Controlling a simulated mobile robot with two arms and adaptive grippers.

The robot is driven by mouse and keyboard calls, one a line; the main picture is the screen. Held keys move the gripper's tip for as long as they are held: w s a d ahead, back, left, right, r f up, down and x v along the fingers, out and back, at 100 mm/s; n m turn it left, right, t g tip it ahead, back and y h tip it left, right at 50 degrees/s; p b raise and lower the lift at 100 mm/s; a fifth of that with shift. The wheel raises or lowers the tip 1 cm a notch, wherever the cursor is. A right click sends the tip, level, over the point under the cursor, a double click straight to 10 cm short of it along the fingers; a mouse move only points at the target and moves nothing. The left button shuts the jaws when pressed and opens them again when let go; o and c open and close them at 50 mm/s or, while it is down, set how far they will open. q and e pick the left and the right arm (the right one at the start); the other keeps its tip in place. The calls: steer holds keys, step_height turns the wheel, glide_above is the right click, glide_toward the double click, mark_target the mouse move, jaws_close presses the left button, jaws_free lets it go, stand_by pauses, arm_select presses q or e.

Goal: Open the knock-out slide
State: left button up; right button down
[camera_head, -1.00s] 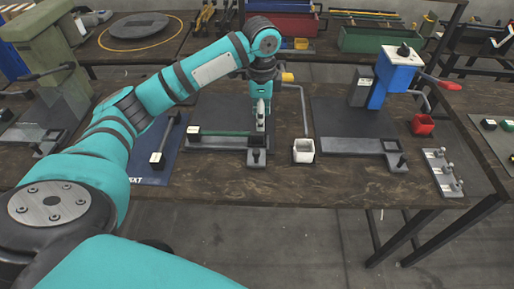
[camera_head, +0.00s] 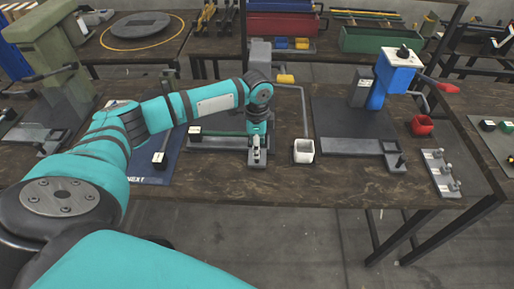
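The middle press (camera_head: 260,52) stands mostly behind my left arm, with its grey head showing. At its front is a flat grey slide plate (camera_head: 259,165), pointing toward the table's front edge. A small upright knob sits at its front end, largely hidden by my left gripper (camera_head: 257,152). The gripper points down over the knob, at or touching it. I cannot tell whether its fingers are closed on it. A green-handled bar (camera_head: 225,133) lies left of the gripper. My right gripper is not in view.
A green press (camera_head: 50,50) stands left. The front table strip is clear.

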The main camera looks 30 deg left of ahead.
arm_select(q)
steer(key=shift+f, duration=1.15)
jaws_close()
